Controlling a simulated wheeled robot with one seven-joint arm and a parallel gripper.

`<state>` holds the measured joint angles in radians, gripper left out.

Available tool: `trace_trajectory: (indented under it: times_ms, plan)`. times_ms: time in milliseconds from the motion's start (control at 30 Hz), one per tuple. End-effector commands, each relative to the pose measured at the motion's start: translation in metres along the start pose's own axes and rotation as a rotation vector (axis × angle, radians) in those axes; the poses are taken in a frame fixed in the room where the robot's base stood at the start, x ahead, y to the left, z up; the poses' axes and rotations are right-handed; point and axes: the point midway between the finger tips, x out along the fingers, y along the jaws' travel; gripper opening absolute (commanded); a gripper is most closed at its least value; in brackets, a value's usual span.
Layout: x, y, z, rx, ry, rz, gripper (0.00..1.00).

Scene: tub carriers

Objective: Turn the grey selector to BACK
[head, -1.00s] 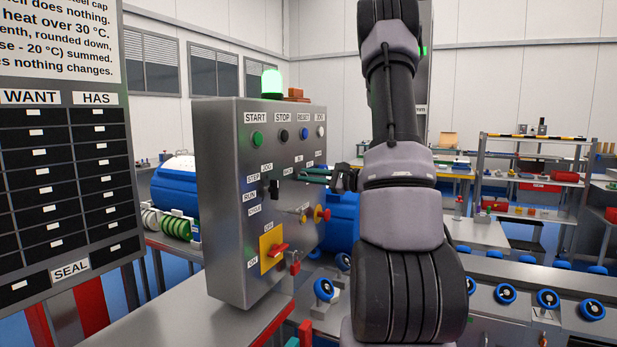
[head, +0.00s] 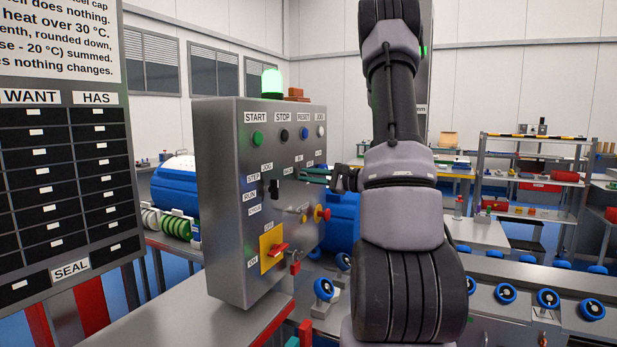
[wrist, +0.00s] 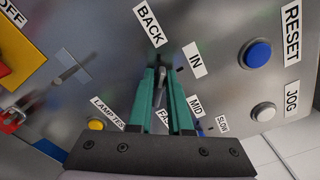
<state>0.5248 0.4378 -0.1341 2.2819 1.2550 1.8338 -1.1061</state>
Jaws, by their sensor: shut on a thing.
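The grey selector (wrist: 160,92) is a small grey lever on the front of the control box, seen between my fingers in the wrist view. My gripper (wrist: 164,78), with two teal fingers, is shut on it. The BACK label (wrist: 150,25) is above the fingers, and the IN label (wrist: 194,60) is to their right. My fingers and the panel partly hide the selector, so I cannot tell exactly which label it points to. In the head view my gripper (head: 301,174) is at the right part of the box's front.
A green lamp (head: 272,83) glows on top.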

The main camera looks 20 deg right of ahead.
Motion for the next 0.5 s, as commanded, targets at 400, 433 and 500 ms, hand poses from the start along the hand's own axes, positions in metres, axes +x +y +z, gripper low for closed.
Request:
trace_trajectory:
  times_ms: [400, 433, 500]
  plan:
    - [-0.0023, 0.0052, -0.0025, -0.023, 0.007, 0.009, 0.0]
    - [-0.0023, 0.0052, -0.0026, -0.025, 0.007, 0.009, 0.0]
    - [-0.0023, 0.0052, -0.0026, -0.03, 0.007, 0.009, 0.0]
